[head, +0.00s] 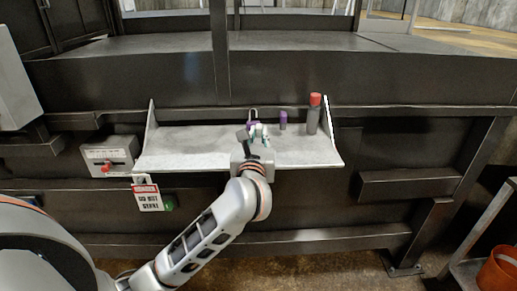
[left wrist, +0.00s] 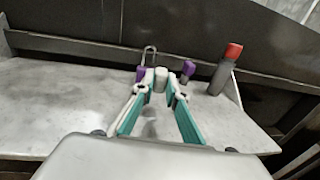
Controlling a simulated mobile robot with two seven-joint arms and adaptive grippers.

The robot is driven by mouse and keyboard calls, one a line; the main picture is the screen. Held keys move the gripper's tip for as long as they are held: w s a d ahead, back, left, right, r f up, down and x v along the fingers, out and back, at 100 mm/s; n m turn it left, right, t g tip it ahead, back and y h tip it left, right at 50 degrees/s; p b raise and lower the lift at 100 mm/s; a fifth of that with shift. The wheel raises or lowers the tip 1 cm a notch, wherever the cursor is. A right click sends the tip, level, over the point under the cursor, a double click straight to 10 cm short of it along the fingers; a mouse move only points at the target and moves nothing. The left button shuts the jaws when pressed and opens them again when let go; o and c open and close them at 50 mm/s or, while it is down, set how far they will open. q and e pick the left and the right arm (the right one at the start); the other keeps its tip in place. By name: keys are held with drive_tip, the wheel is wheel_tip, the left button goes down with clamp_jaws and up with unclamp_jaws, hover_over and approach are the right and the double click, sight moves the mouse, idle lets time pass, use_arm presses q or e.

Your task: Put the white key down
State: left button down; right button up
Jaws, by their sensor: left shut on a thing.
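My left gripper (head: 257,138) reaches over the pale shelf (head: 190,143), its teal fingers pointing toward the back. In the left wrist view, the fingertips (left wrist: 160,88) are shut on a small white piece, the white key (left wrist: 160,77), which shows between and just beyond them. The fingers hide much of it. I cannot tell whether the key touches the shelf. A purple padlock (left wrist: 140,73) with a metal shackle stands just behind and to the left of the key. My right gripper is in neither view.
A small purple object (head: 283,120) and a grey bottle with a red cap (head: 313,115) stand right of the gripper. Raised side walls bound the shelf. Its left part is clear. A box with a red knob (head: 107,167) and a hanging tag (head: 147,197) are at the left.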

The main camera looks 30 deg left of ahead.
use_arm(q)
drive_tip(key=shift+f, duration=2.05)
drive_tip(key=shift+f+b, duration=0.1)
drive_tip(key=shift+b, duration=0.25)
drive_tip(key=c, duration=2.4)
unclamp_jaws()
drive_tip(key=shift+f, duration=0.1)
drive_tip(key=o, duration=0.4)
